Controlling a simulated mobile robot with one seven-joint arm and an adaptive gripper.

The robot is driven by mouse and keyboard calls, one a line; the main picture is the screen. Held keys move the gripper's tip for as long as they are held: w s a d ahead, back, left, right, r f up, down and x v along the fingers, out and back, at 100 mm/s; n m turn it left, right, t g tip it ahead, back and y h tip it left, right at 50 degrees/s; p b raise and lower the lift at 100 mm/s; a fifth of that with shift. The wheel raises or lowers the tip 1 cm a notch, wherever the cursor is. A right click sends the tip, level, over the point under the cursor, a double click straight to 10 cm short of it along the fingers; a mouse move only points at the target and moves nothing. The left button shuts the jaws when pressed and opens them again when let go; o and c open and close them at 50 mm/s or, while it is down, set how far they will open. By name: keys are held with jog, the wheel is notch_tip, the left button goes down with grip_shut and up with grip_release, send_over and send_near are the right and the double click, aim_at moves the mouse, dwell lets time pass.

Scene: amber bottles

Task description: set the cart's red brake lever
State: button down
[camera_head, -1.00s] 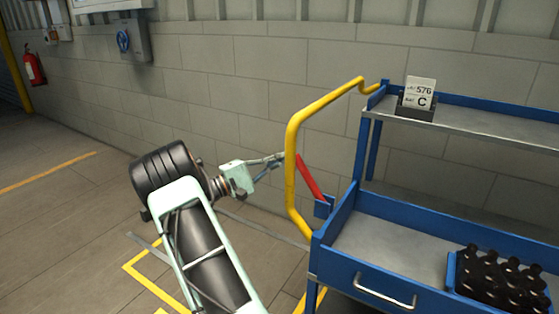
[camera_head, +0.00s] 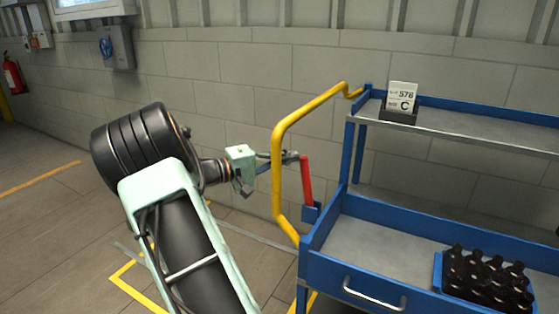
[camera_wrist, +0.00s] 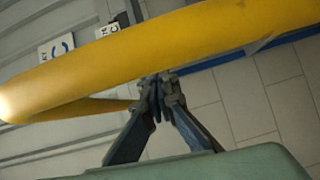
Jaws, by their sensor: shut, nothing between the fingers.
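The red brake lever (camera_head: 307,180) rises nearly upright from a blue bracket (camera_head: 311,212) at the cart's left end. My gripper (camera_head: 295,157) is shut and empty. It reaches across the line of the cart's yellow handle (camera_head: 277,185), with its tips at the lever's upper end; they look to be touching or very close. In the wrist view, the shut fingers (camera_wrist: 158,82) end at the lower edge of the yellow handle (camera_wrist: 190,38), which crosses the picture. The lever cannot be made out there.
The blue cart (camera_head: 345,268) has a lower tray with a blue crate of dark bottles (camera_head: 485,280) and an upper shelf with a card (camera_head: 402,97) in a holder. A grey wall (camera_head: 230,110) stands behind. The floor at left is open.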

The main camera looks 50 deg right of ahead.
jog(key=shift+s+d+r+m+y, duration=0.15)
jog(key=shift+s+m+y, duration=0.1)
jog(key=shift+s, duration=0.25)
jog(key=shift+s+d+r+m+y, duration=0.15)
jog(key=shift+s+m, duration=0.1)
jog(key=shift+s, duration=0.25)
jog(key=v, duration=1.2)
jog(key=shift+s, duration=0.15)
jog(key=shift+a+r, duration=0.1)
jog(key=shift+r, duration=0.05)
